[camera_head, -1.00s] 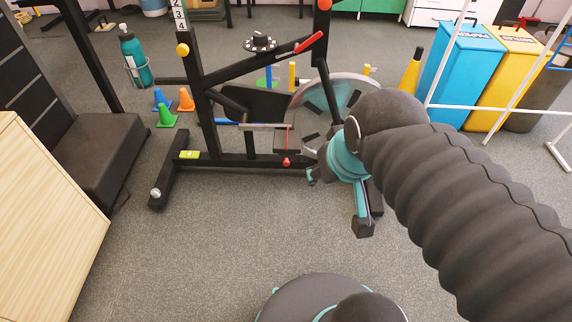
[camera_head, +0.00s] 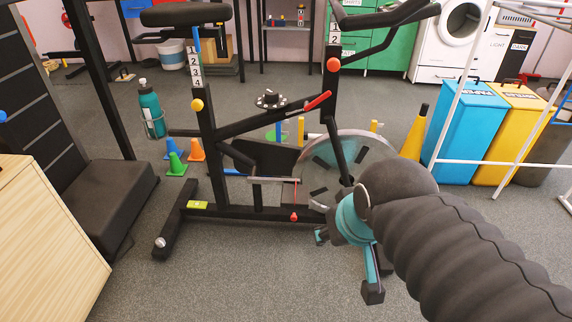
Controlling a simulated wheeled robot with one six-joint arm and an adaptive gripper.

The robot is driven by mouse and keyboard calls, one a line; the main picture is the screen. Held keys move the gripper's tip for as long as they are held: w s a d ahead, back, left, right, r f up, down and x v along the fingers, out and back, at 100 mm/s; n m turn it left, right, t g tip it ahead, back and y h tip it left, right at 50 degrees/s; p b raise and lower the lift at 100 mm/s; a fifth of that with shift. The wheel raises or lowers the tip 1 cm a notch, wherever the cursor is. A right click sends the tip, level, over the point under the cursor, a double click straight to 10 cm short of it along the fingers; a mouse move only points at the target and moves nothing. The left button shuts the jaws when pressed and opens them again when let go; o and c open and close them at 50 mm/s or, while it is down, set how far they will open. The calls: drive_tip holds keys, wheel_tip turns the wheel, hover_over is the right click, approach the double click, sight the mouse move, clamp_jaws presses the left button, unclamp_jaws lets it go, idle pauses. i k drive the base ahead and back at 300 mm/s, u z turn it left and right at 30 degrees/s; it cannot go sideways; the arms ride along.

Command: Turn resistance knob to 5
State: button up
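The exercise bike (camera_head: 224,140) stands ahead with its black frame, seat and handlebars in view. The resistance knob (camera_head: 271,98) is a black round dial on a pale marked plate on the bike's sloping frame bar. Its setting is too small to read. A red lever (camera_head: 318,101) sits to its right on the same bar. My gripper (camera_head: 346,262) is at lower right, low in front of the bike's flywheel, apart from the knob. Its two fingers are spread and hold nothing visible.
A blue bin (camera_head: 468,130) and a yellow bin (camera_head: 512,130) stand at right behind a white rack (camera_head: 455,80). Small cones (camera_head: 176,163) and a green bottle (camera_head: 148,105) are left of the bike. A wooden cabinet (camera_head: 45,235) is at lower left. The floor in front is clear.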

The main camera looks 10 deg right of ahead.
sight(271, 95)
drive_tip(key=u, duration=0.35)
drive_tip(key=k, duration=0.4)
drive_tip(key=u, duration=1.3)
drive_tip(key=i, duration=0.8)
drive_tip(key=z, duration=1.05)
drive_tip(key=i, duration=0.55)
drive_tip(key=z, duration=0.55)
